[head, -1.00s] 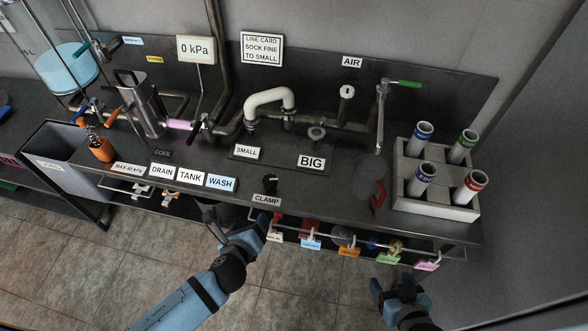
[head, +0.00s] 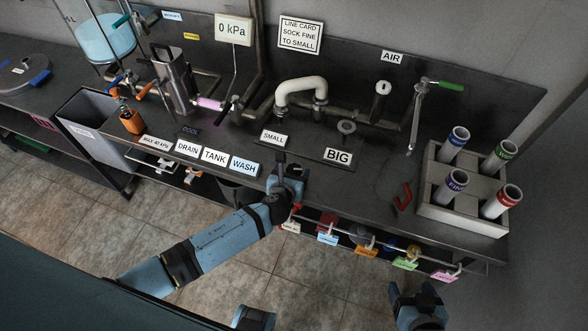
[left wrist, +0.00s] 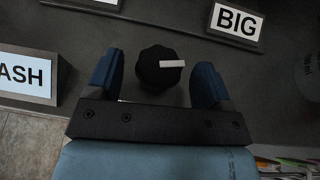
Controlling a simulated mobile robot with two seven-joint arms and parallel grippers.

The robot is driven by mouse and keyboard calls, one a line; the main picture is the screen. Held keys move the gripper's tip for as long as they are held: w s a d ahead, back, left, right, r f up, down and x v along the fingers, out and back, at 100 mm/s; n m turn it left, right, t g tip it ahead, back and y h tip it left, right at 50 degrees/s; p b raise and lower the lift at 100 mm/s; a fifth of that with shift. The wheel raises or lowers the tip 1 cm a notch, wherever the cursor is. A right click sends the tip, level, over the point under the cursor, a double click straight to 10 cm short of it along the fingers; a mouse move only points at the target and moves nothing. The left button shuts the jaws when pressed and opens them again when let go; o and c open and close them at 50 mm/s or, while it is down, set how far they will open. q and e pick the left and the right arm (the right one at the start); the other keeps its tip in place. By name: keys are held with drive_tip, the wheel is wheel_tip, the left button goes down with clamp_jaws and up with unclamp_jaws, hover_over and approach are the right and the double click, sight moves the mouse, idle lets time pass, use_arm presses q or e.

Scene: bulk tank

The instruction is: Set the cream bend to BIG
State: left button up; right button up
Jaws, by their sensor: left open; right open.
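The cream bend (head: 301,86) is an upside-down U pipe at the back of the bench, in the head view. Its ends come down behind the SMALL label (head: 273,138). An open grey port (head: 346,128) stands apart from it, behind the BIG label (head: 338,157). My left gripper (head: 284,168) is at the bench's front edge. In the left wrist view its open fingers stand either side of a black knob (left wrist: 158,70) whose white pointer points right; I see gaps on both sides. The gripper hides the knob and its CLAMP label in the head view. My right gripper (head: 418,296) is open and empty, low at right.
A gauge (head: 233,30) reads 0 kPa. A sign (head: 300,35) says to line card sock fine to small. A grey rack (head: 462,214) with several tubes stands at right. A red clip (head: 403,197) lies beside it. Coloured tags hang along the front rail.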

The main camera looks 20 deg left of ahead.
use_arm(q)
drive_tip(key=shift+x, duration=0.85)
drive_tip(key=shift+c, duration=0.5)
